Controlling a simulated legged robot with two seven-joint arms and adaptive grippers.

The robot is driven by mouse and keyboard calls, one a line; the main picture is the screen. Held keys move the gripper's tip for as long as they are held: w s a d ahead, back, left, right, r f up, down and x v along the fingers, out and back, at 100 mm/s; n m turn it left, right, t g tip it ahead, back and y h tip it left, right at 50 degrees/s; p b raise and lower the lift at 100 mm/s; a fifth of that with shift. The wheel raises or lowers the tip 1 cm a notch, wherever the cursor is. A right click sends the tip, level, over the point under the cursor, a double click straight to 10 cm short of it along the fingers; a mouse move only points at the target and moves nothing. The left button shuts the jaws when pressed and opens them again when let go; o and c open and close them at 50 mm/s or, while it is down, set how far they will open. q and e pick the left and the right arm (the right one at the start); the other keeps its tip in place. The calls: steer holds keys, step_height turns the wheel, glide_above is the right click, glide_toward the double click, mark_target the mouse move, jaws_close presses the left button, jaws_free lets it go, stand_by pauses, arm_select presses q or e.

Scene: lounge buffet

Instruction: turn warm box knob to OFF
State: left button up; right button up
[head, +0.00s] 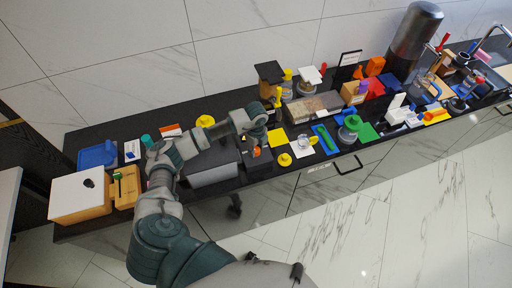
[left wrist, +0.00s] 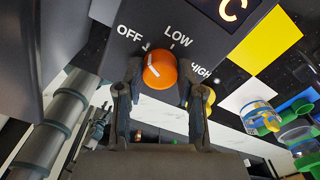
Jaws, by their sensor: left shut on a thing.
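The warm box (head: 213,168) is a dark grey box near the counter's front edge. Its orange round knob (left wrist: 160,70) shows in the left wrist view, with OFF, LOW and HIGH printed around it. A white line on the knob points up and left, toward the tick by OFF. My left gripper (left wrist: 157,84) is shut on the knob, one finger on each side. In the head view my left gripper (head: 259,139) reaches the box's right end, where a little orange (head: 257,152) shows. My right gripper is not in view.
Yellow and white squares (head: 279,138) with small items lie right of the box. A wooden box with a white top (head: 80,194) stands at the left end, by a blue tray (head: 98,155). More containers crowd the counter's right part.

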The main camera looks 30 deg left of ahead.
mark_target(256, 148)
arm_select(q)
steer(key=shift+w+a+r+n, duration=0.1)
steer(key=shift+w+r+n, duration=0.15)
steer(key=shift+n, duration=0.65)
steer(key=o, duration=1.2)
steer(key=shift+c, duration=0.2)
steer(key=shift+f, duration=0.2)
steer(key=shift+s, duration=0.1)
step_height(256, 148, up, 12)
steer(key=shift+f, duration=0.1)
